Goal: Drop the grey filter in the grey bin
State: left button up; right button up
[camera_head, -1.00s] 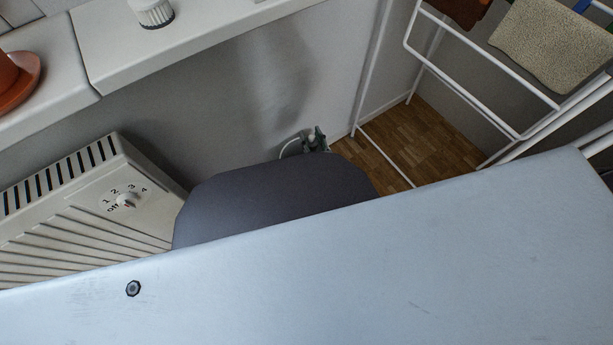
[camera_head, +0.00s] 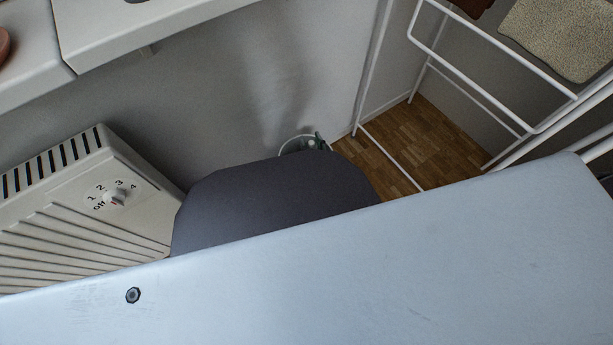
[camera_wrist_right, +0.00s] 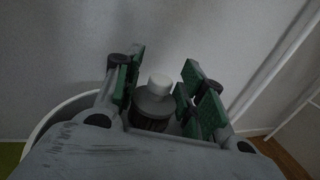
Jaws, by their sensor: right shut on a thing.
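My right gripper (camera_wrist_right: 166,92) has its green-padded fingers on both sides of the grey filter (camera_wrist_right: 153,103), which has a dark body and a pale cap. The filter's lower end is hidden by the gripper's body. The pale rim of the grey bin (camera_wrist_right: 62,108) curves behind and beside the gripper in the wrist view. In the head view only a small part of my right gripper (camera_head: 317,143) shows, by a piece of the bin's rim (camera_head: 292,142); my own arm hides the rest. I cannot tell the filter's height over the bin. My left gripper is not in view.
A beige heater (camera_head: 85,220) with a dial stands at the left by the wall. A white ledge (camera_head: 140,28) runs above it. A white drying rack (camera_head: 470,75) with a cloth (camera_head: 560,40) stands at the right. Some wooden floor (camera_head: 405,150) is bare.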

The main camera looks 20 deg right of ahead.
dwell(0.3)
jog(key=o, duration=1)
jog(key=shift+c, duration=0.2)
jog(key=shift+s, duration=0.1)
jog(key=s, duration=0.7)
jog(key=shift+s+d, duration=0.15)
jog(key=shift+d, duration=0.2)
